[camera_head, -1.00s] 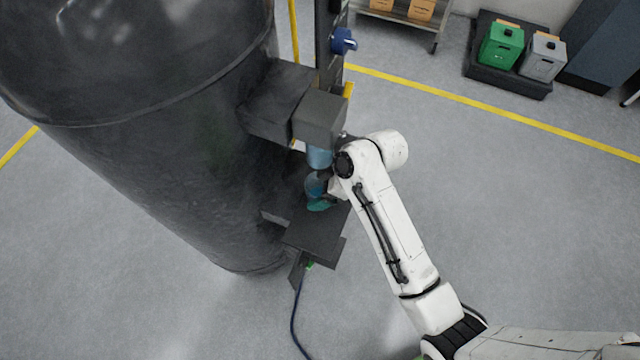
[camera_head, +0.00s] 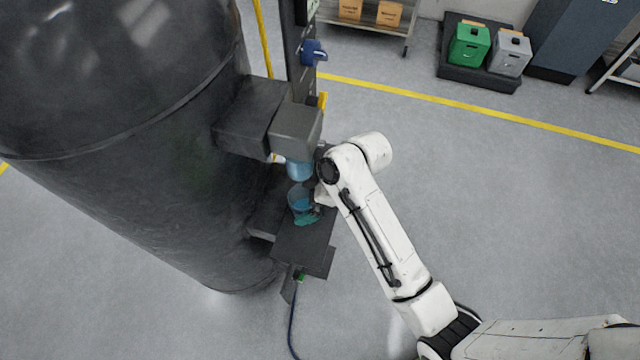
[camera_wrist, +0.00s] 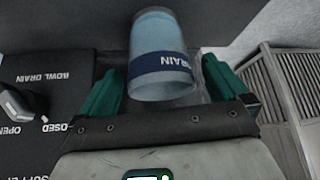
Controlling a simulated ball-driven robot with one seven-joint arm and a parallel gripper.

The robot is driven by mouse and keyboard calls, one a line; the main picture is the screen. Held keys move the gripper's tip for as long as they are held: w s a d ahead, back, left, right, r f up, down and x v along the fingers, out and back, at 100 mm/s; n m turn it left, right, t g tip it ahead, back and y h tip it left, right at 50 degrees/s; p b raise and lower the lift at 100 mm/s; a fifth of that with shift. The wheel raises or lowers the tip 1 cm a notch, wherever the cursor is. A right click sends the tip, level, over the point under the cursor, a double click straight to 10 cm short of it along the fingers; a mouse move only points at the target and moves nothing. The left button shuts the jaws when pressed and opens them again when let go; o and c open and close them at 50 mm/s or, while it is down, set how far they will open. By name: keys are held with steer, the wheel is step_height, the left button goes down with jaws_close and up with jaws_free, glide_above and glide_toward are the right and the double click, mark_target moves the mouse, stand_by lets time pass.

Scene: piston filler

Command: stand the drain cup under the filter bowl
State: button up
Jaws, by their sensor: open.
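The drain cup (camera_head: 300,201) is clear with blue in it and stands on a dark shelf (camera_head: 303,240). In the wrist view the cup (camera_wrist: 162,55) has a dark blue band lettered DRAIN. My gripper (camera_head: 309,213) is at the cup from the front right. In the wrist view my gripper (camera_wrist: 160,82) is open, with one teal finger on each side of the cup and gaps beside it. The blue filter bowl (camera_head: 299,169) hangs under a dark block, above and behind the cup. Whether the cup is exactly below the bowl cannot be told.
A large dark tank (camera_head: 120,170) stands at left. In the wrist view a panel (camera_wrist: 60,100) with BOWL DRAIN lettering and a light lever (camera_wrist: 18,103) lies left of the gripper. A hose (camera_head: 292,330) hangs below the shelf. Floor at right is clear.

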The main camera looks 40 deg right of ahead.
steer(key=v, duration=1.1)
steer(key=s+a+f+m+g+h, duration=0.1)
steer(key=s+a+f+m, duration=0.2)
steer(key=s+f+m, duration=0.3)
steer(key=s+d+f+m+g+h, duration=0.1)
steer(key=s+d+m+h, duration=0.1)
steer(key=s, duration=0.4)
steer(key=s+d+f+m+g+h, duration=0.1)
steer(key=s+d+f+m+h, duration=0.1)
steer(key=s, duration=0.4)
steer(key=shift+s+d+f+m, duration=0.3)
steer(key=shift+s+d+m, duration=0.1)
steer(key=shift+d, duration=0.5)
